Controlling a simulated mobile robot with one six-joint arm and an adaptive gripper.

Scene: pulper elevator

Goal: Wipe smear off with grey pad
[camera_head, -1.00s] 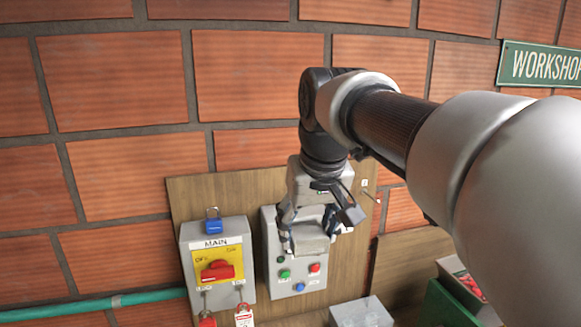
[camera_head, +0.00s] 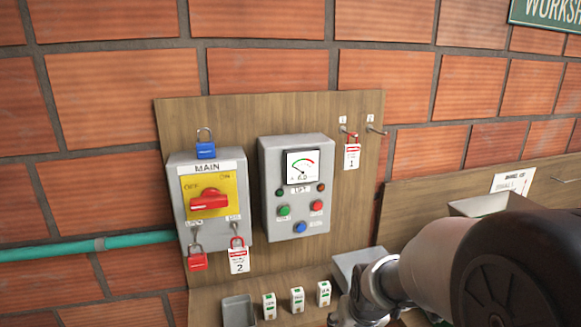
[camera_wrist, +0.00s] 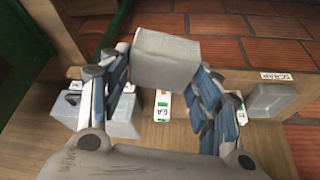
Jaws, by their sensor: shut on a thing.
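The grey pad (camera_wrist: 166,62) is a pale grey block held between the fingertips of my gripper (camera_wrist: 158,75) in the wrist view. My gripper is shut on it, above the wooden bench. In the head view my gripper is low at the bottom edge, partly cut off and hidden by my arm. The grey lift panel (camera_head: 298,190) stands upright on the backboard, with a white-faced gauge (camera_head: 303,166) at its top and coloured buttons below. I cannot make out a smear on the gauge or panel at this size.
The main switch box (camera_head: 209,205), with padlocks and a tag, is left of the panel. A red padlock and tag (camera_head: 351,155) hang at right.

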